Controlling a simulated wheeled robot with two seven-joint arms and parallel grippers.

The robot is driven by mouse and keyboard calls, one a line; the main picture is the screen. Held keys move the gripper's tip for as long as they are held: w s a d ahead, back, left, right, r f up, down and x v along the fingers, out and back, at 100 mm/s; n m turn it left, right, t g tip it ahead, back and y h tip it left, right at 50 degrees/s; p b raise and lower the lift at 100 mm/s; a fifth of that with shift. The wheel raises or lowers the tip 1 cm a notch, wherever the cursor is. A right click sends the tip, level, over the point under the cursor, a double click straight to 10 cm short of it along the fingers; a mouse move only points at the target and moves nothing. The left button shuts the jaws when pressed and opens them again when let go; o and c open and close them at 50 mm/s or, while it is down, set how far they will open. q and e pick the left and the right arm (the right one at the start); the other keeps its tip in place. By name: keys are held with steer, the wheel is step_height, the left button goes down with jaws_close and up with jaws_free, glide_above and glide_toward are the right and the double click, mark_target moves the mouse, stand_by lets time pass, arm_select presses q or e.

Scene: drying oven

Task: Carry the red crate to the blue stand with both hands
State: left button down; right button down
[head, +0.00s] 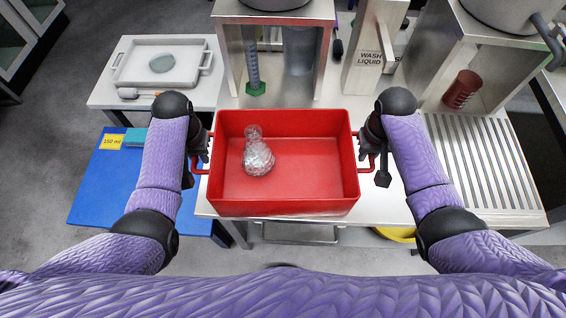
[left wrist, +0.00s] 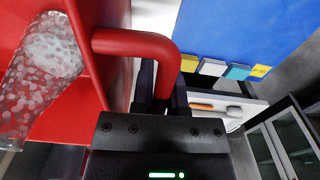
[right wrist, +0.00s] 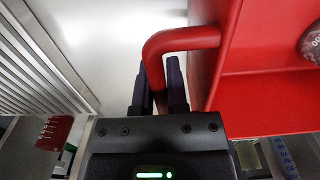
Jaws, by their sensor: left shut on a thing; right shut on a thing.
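The red crate (head: 300,197) is in the middle of the head view, level, over the front of the white table. A clear, bubbly glass flask (head: 258,157) lies in it, left of centre. My left gripper (head: 201,155) is shut on the crate's left handle, a red bar also seen in the left wrist view (left wrist: 135,43). My right gripper (head: 368,158) is shut on the right handle, which shows in the right wrist view (right wrist: 180,40). Whether the crate touches the table is hard to tell. The blue stand (head: 92,188) is at the left, with a yellow "150 ml" label (head: 111,141).
A side table with a white tray (head: 128,72) stands behind the blue stand. A metal shelf (head: 274,14) with a cylinder and beaker is behind the crate. A wash liquid box (head: 372,60), red beaker (head: 462,90) and ribbed drainboard (head: 480,165) are at the right.

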arm_select(q)
steer(key=shift+r, duration=0.15)
arm_select(e)
steer(key=shift+r, duration=0.1)
